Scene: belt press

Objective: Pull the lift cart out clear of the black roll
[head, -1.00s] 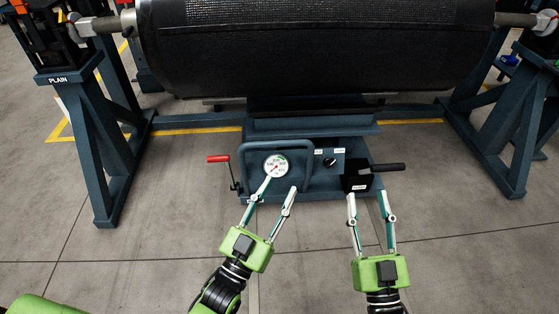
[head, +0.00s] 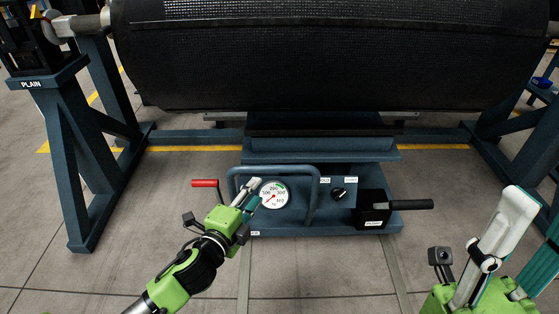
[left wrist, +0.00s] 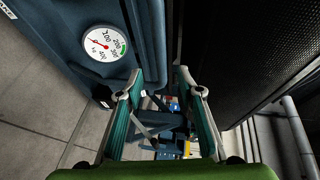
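The blue lift cart (head: 335,218) stands on the floor under the large black roll (head: 320,62). The gap between its top and the roll is hard to judge. Its U-shaped blue handle (head: 280,168) stands at the front around a round dial (head: 273,195). My left gripper (head: 250,188) is turned sideways at the handle's left part. In the left wrist view its fingers (left wrist: 160,76) are apart, with the handle bar (left wrist: 150,42) just ahead of or between them; contact cannot be told. My right gripper (head: 538,215) is raised at the lower right, fingers apart and empty.
A red-handled crank (head: 204,183) sticks out left of the cart handle. A black box with a lever (head: 375,210) and a knob (head: 338,194) sit to its right. Blue stands (head: 88,160) flank the roll. The floor (head: 320,280) in front of the cart is clear.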

